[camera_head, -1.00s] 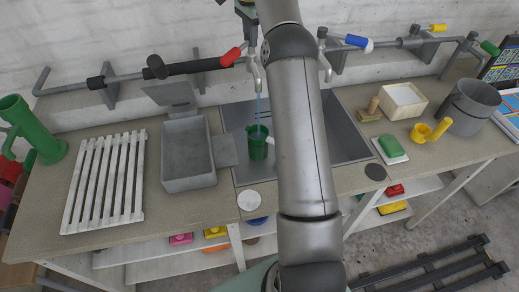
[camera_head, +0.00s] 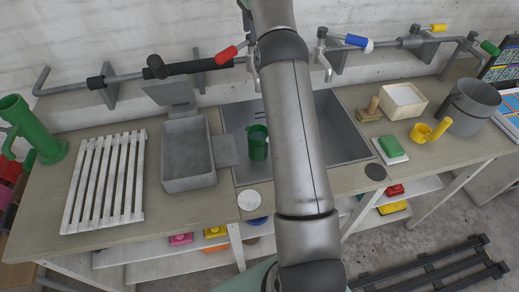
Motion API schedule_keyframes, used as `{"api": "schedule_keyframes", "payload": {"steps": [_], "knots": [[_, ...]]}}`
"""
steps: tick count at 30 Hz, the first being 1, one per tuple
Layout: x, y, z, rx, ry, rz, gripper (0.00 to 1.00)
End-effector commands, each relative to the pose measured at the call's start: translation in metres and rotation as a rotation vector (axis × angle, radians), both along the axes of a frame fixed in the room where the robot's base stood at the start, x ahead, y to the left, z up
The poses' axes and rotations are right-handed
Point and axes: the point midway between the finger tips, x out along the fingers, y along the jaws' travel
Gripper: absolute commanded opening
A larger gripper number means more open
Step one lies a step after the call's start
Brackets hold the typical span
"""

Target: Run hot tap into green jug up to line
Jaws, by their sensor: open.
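The green jug (camera_head: 258,148) stands upright in the sink (camera_head: 235,118), below the tap with the red lever (camera_head: 226,55). No water stream shows between this tap and the jug. The fill line and the water level inside cannot be made out. My gripper (camera_head: 246,18) is at the top edge, just above and right of the red lever. It is mostly hidden behind my arm and cut off by the frame; it is open, and I see nothing held. My arm covers the middle of the sink.
A blue-lever tap (camera_head: 357,41) is right of my arm. A grey tray (camera_head: 188,180) and white slatted rack (camera_head: 105,180) lie left of the sink. A tall green vessel (camera_head: 32,130), a green-topped sponge (camera_head: 391,147), a yellow cup (camera_head: 421,132) and a grey pot (camera_head: 470,105) stand around.

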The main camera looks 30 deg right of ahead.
Motion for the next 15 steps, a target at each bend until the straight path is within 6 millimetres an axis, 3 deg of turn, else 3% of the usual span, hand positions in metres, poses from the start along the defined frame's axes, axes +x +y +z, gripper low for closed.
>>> {"api": "schedule_keyframes", "payload": {"steps": [8,13,15], "knots": [[-0.026,0.008,0.036,-0.001,-0.003,0.0,0.56],[-0.049,0.015,0.066,-0.001,-0.004,0.0,0.56],[-0.064,0.019,0.068,-0.002,-0.004,0.0,0.56]]}}
